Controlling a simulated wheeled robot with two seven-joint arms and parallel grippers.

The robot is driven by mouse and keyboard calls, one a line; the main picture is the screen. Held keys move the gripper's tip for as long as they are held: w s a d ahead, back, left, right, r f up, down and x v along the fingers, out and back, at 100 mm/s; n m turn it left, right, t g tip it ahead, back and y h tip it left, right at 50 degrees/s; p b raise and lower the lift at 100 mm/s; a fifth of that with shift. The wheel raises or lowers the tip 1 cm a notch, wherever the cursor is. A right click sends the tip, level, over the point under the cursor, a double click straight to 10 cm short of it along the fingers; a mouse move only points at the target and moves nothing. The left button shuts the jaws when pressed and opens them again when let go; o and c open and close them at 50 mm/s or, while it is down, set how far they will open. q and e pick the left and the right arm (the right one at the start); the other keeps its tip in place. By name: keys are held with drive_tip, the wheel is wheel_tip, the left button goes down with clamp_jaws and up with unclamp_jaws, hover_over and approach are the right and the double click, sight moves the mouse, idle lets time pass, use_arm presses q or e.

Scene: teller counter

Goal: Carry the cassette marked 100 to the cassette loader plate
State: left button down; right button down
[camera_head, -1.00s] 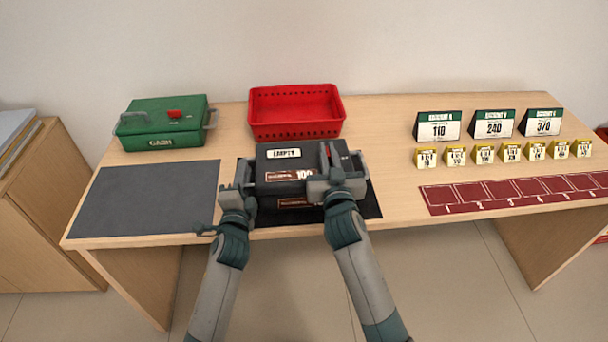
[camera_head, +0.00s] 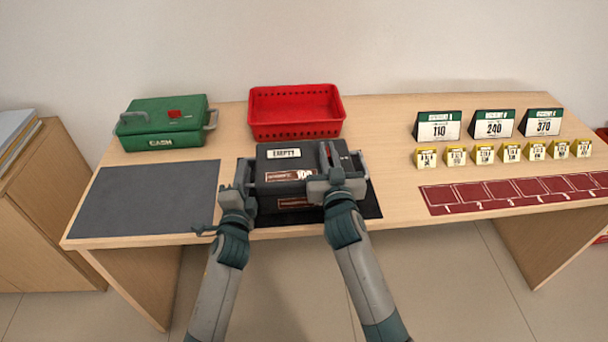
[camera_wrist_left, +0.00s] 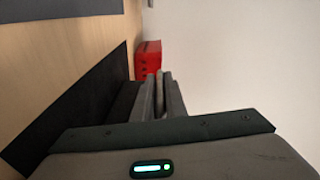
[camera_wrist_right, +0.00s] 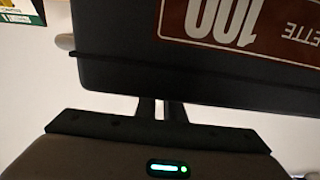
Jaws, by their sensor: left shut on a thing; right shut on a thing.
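The black cassette marked 100 (camera_head: 270,166) is at the front middle of the counter, with an EMPTY label on its top and a brown 100 label on its front. That label shows upside down in the right wrist view (camera_wrist_right: 240,20). My left gripper (camera_head: 242,180) is shut at its left side, and my right gripper (camera_head: 326,168) is shut at its right side. Both grips are partly hidden. A second brown label (camera_head: 295,203) shows below the cassette's front; I cannot tell what bears it. A black mat (camera_head: 368,207) lies beneath. No plate is clearly marked as the loader.
A grey mat (camera_head: 145,200) lies bare at the left. A green cash box (camera_head: 160,130) and a red basket (camera_head: 297,130) stand behind. Number signs (camera_head: 438,126), small yellow blocks (camera_head: 456,157) and a dark red strip (camera_head: 510,195) occupy the right.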

use_arm(q)
drive_tip(key=shift+r, duration=0.2)
use_arm(e)
drive_tip(key=shift+r, duration=0.15)
use_arm(q)
drive_tip(key=shift+r, duration=0.1)
use_arm(e)
drive_tip(key=shift+r, duration=0.1)
